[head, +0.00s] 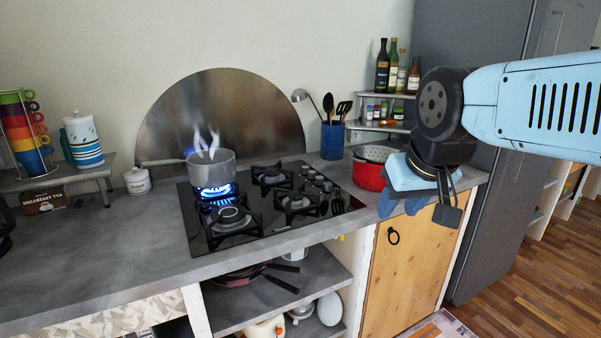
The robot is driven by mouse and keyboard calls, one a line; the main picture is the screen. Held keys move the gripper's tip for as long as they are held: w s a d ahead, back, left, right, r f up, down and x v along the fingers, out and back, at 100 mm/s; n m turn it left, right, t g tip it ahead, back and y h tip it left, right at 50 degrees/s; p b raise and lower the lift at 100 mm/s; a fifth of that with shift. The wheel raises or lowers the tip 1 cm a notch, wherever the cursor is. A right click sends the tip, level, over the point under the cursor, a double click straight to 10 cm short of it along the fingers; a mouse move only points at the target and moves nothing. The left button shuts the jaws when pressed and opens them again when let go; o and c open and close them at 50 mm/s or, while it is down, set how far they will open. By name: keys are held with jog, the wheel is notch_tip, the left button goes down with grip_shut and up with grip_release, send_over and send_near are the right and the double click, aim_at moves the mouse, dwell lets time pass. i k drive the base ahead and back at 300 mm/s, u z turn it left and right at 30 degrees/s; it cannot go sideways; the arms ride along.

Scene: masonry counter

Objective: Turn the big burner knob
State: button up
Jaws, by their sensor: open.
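The black gas hob (262,228) is set in the grey counter. A row of small knobs (318,179) runs along its right side; I cannot tell which one belongs to the big burner. A steaming grey pot (211,170) stands on the back left burner, with a blue flame (217,192) under it. The front left burner (229,216) is bare and shows no flame on top. My gripper (400,207) is open and empty, with light blue fingers pointing down. It is right of the hob and the knobs, near the counter's front right edge, apart from them.
A red pot with a colander (369,176) stands between the knobs and my gripper. A blue utensil holder (332,140) and a small shelf with bottles (392,95) are behind. A wooden cabinet door (405,275) is below my gripper. The counter left of the hob is mostly clear.

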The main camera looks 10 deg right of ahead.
aim_at(312, 174)
jog(key=u, duration=0.1)
jog(key=i, duration=1)
jog(key=z, duration=0.1)
